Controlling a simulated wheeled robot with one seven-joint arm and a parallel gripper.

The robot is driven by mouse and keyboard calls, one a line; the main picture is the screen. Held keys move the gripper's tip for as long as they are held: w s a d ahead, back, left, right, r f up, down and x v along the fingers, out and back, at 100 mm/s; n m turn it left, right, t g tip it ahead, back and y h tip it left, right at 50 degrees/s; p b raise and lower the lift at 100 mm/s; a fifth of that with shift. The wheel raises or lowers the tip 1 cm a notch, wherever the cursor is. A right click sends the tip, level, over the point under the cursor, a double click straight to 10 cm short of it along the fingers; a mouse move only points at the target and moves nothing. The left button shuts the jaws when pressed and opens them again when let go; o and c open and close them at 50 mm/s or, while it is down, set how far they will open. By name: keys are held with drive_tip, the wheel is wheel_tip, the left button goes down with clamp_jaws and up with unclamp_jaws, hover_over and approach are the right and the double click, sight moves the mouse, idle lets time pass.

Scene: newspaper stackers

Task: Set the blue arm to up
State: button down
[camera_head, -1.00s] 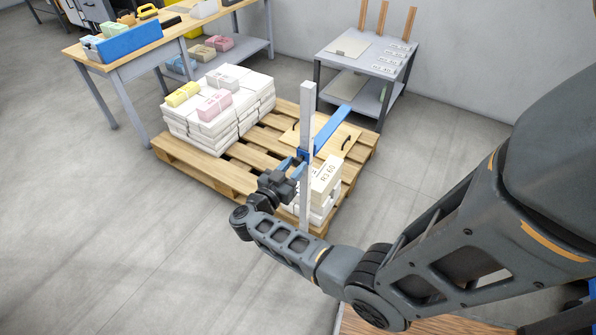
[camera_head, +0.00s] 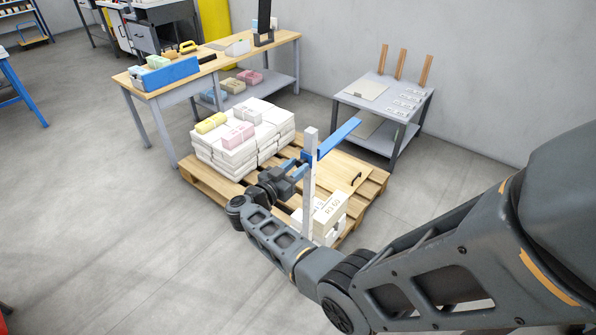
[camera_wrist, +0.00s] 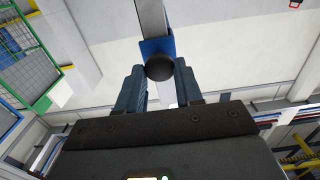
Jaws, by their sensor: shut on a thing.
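The blue arm (camera_head: 338,138) sticks out from a blue collar on an upright pale post (camera_head: 308,195), at the pallet's right part. The collar sits a little below the post's top, and the arm points back and right, clear above a wooden board (camera_head: 343,171) with a black handle. My gripper (camera_head: 297,168) reaches the collar from the left. In the wrist view, my gripper's fingers (camera_wrist: 160,85) are closed around a round black knob (camera_wrist: 160,67) on the front of the blue collar (camera_wrist: 157,46). The knob's far side is hidden.
The wooden pallet (camera_head: 205,188) carries white paper bundles (camera_head: 235,152) on the left and a labelled stack (camera_head: 330,212) beside the post. A grey side table (camera_head: 375,98) stands behind right, a workbench (camera_head: 215,60) behind left. The floor in front left is clear.

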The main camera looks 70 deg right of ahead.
drive_tip(key=shift+w+r, duration=0.1)
drive_tip(key=shift+r, duration=0.25)
drive_tip(key=c, duration=1.1)
unclamp_jaws()
drive_tip(key=o, duration=0.3)
drive_tip(key=shift+f, duration=0.15)
drive_tip(key=shift+b+v, duration=0.45)
drive_tip(key=shift+v, duration=3.5)
